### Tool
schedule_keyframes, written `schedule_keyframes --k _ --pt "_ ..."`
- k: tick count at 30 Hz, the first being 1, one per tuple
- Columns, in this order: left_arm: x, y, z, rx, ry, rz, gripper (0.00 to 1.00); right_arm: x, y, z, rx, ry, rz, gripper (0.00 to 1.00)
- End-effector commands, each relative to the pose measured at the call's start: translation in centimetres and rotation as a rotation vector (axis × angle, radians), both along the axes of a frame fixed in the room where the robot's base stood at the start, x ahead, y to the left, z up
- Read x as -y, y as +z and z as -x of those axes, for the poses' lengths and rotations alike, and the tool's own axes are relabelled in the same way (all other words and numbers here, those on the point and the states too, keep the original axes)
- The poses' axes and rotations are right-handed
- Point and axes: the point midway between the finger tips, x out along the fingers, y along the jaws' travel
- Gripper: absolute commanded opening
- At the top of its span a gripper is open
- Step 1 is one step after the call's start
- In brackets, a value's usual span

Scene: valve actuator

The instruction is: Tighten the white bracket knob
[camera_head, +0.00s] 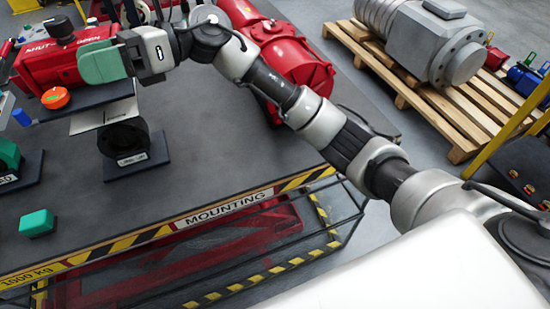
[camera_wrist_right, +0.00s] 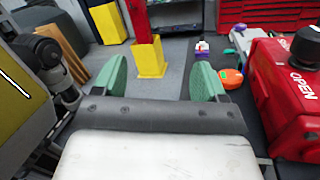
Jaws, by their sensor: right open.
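A white bracket (camera_head: 103,116) stands under the red valve actuator (camera_head: 45,66), above a black ring-shaped valve part. No knob on it can be told for sure. An orange knob (camera_head: 55,97) sits at the actuator's lower front, and it shows in the wrist view (camera_wrist_right: 231,78). A blue knob (camera_head: 21,117) lies further left. My right gripper (camera_head: 103,62) is beside the actuator's right end, its green fingers overlapping it in the head view. In the wrist view the fingers (camera_wrist_right: 160,78) are wide apart with nothing between them. My left gripper is not seen.
The dark table (camera_head: 200,180) has a striped front edge and clear room at its middle. A green block (camera_head: 38,222) lies front left. A red cylinder (camera_head: 285,60) stands behind my right arm. A pallet (camera_head: 420,90) with a grey motor is beyond.

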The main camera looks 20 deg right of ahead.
Motion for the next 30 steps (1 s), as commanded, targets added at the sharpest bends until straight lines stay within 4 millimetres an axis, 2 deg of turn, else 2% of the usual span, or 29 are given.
schedule_keyframes --k 8,14,23,30 --pt "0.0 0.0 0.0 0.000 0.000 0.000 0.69 1.9 0.1 -0.8 -0.336 -0.128 -0.306 0.72" --pt "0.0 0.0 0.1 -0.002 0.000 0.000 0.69 4.5 -0.8 -2.1 -0.593 -0.229 -0.507 0.72" --pt "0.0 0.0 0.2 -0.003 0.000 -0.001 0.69 9.1 -4.0 -3.9 -0.959 -0.379 -0.758 0.72" --pt "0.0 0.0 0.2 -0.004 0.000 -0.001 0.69 12.4 -7.5 -4.5 -1.207 -0.488 -0.908 0.72"
